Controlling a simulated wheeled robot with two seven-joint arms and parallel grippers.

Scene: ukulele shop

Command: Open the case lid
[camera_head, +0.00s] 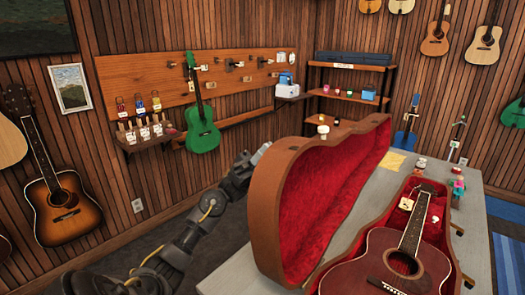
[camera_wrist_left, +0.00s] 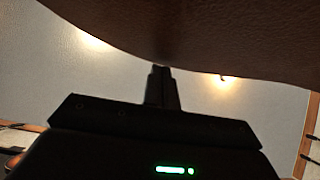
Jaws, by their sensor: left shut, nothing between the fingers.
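The brown case lid (camera_head: 275,190) stands raised at a steep angle on the left side of the case, its red plush lining (camera_head: 335,185) facing right. The case bottom (camera_head: 462,278) lies open on the grey table with a dark red ukulele (camera_head: 405,265) in it. My left gripper (camera_head: 262,152) is at the outer, left side of the lid, near its upper edge. In the left wrist view its fingers (camera_wrist_left: 161,88) are shut and empty, close against the brown leather of the lid (camera_wrist_left: 200,35); I cannot tell whether they touch. My right gripper is out of view.
The grey table (camera_head: 235,282) carries a yellow paper (camera_head: 397,160) and small items beyond the case. A green ukulele (camera_head: 203,128) hangs on the wall behind. A dark shelf (camera_head: 345,97) stands at the back. Floor is free left of the table.

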